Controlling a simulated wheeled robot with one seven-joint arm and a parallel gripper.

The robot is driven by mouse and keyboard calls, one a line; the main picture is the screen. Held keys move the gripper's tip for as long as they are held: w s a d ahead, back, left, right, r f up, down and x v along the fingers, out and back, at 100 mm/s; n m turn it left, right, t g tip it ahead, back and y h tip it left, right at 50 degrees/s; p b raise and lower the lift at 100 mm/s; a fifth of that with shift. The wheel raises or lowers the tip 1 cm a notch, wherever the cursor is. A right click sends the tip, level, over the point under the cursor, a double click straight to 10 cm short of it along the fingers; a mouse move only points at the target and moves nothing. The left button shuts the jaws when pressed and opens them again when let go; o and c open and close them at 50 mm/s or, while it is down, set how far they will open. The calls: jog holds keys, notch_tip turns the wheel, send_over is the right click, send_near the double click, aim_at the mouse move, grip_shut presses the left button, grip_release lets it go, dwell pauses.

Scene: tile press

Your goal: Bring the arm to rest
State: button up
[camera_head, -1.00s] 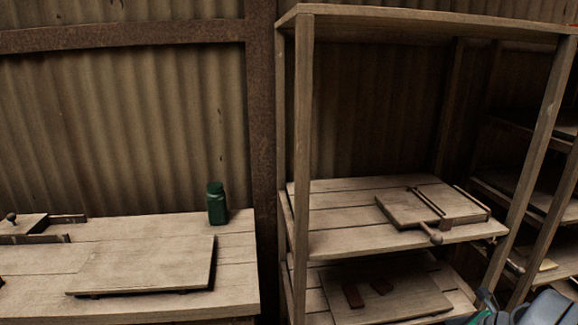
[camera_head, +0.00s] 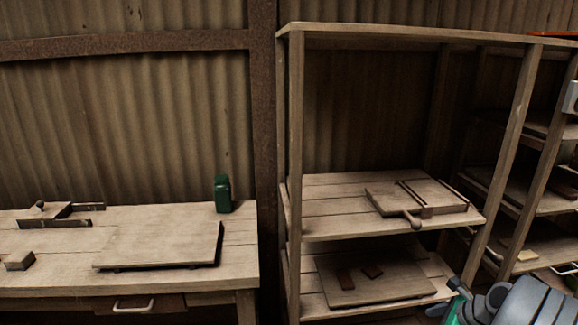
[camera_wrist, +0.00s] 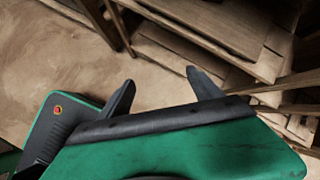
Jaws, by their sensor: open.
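My gripper (camera_wrist: 160,86) shows in the wrist view with its two dark fingers spread apart and nothing between them. Below the fingers lies bare floor, with shelf boards beyond. In the head view my arm shows at the lower right, in front of the lower shelf's right end, with a green part at its left. The fingertips cannot be made out clearly there. The gripper appears apart from the shelf boards.
A wooden rack (camera_head: 296,150) holds a tile press (camera_head: 418,198) on its middle shelf and a board (camera_head: 390,288) with two dark tiles below. At left, a workbench (camera_head: 60,275) bears a flat board (camera_head: 165,246), a green jar (camera_head: 223,195) and a small block (camera_head: 19,260).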

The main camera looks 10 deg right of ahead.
jog(key=w+a+r+n+g+p, duration=0.2)
jog(key=w+a+r+n+p, duration=0.25)
jog(key=a+r+n, duration=0.55)
jog(key=s+a+r+n+h+p, duration=0.1)
jog(key=s+a+r+n+p, duration=0.4)
jog(key=a, duration=0.6)
jog(key=s+a+r+n+g+h+p, duration=0.1)
jog(key=s+a+r+n+p, duration=0.4)
jog(key=a+r+n, duration=0.5)
jog(key=a+n+p, duration=0.1)
jog(key=a+n, duration=0.1)
jog(key=shift+s+n+g, duration=0.2)
jog(key=shift+n+g, duration=0.1)
jog(key=shift+r, duration=0.1)
